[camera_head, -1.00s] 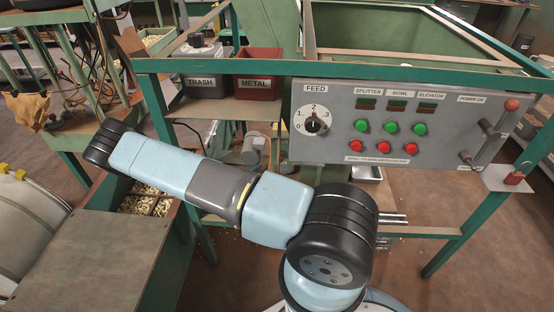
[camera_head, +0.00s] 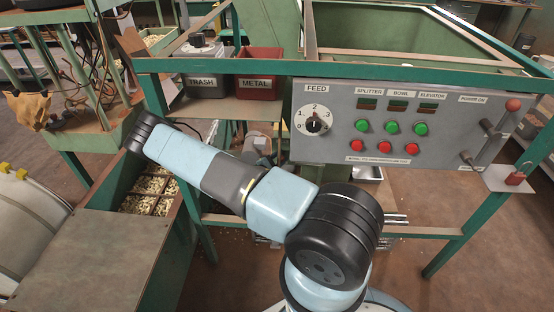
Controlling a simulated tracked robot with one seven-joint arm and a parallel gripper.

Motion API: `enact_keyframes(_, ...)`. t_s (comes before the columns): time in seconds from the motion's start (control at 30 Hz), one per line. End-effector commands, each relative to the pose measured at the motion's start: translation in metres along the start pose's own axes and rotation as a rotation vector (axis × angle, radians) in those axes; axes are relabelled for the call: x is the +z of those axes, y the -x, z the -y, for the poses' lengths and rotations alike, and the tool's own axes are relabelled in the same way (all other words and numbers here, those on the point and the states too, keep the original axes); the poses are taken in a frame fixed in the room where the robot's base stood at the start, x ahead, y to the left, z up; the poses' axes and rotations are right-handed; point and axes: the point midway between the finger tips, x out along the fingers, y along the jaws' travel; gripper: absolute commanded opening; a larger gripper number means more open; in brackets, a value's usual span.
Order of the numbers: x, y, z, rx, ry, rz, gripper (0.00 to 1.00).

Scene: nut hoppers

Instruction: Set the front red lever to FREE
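No red lever marked FREE can be made out in the head view. The control panel (camera_head: 340,145) has a round red knob (camera_head: 513,104) at its upper right and dark handles (camera_head: 488,126) below it; I cannot tell whether any of these is the named lever. My gripper is not in view. My blue and black arm reaches from the bottom middle up to the left, in front of the panel's lower left, and hides part of the frame behind it.
A green frame (camera_head: 455,232) carries the panel. TRASH (camera_head: 200,82) and METAL (camera_head: 258,85) bins stand on a shelf left of it. A nut-filled compartment box (camera_head: 178,225) is at left. Brown floor (camera_head: 400,275) is open at lower right.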

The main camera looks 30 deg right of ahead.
Motion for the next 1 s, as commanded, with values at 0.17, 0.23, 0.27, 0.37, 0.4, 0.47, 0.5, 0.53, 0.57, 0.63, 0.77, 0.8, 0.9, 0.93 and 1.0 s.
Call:
enact_keyframes(0.17,0.0000,-0.0081,0.0000,0.000,-0.001,0.000,0.37)
enact_keyframes(0.23,0.0001,-0.0088,0.0000,0.000,-0.001,0.000,0.37)
enact_keyframes(0.27,0.0001,-0.0089,0.0000,0.000,-0.001,0.000,0.37)
enact_keyframes(0.37,0.0002,-0.0088,0.0001,0.000,0.000,0.001,0.37)
enact_keyframes(0.4,0.0002,-0.0088,0.0001,0.000,0.000,0.001,0.37)
enact_keyframes(0.47,0.0003,-0.0088,0.0001,0.000,0.000,0.001,0.33)
enact_keyframes(0.5,0.0003,-0.0088,0.0001,0.000,0.000,0.001,0.29)
enact_keyframes(0.53,0.0003,-0.0088,0.0002,0.000,0.000,0.001,0.26)
enact_keyframes(0.57,0.0004,-0.0088,0.0002,0.000,0.000,0.001,0.23)
enact_keyframes(0.63,0.0004,-0.0088,0.0002,0.000,0.000,0.001,0.16)
enact_keyframes(0.77,0.0008,-0.0090,0.0005,-0.001,0.000,0.002,0.04)
enact_keyframes(0.8,0.0009,-0.0091,0.0006,-0.001,0.000,0.002,0.00)
enact_keyframes(0.9,0.0014,-0.0094,0.0009,-0.001,0.000,0.003,0.00)
enact_keyframes(0.93,0.0015,-0.0095,0.0010,-0.001,0.000,0.003,0.00)
enact_keyframes(1.0,0.0018,-0.0097,0.0012,-0.002,0.000,0.004,0.00)
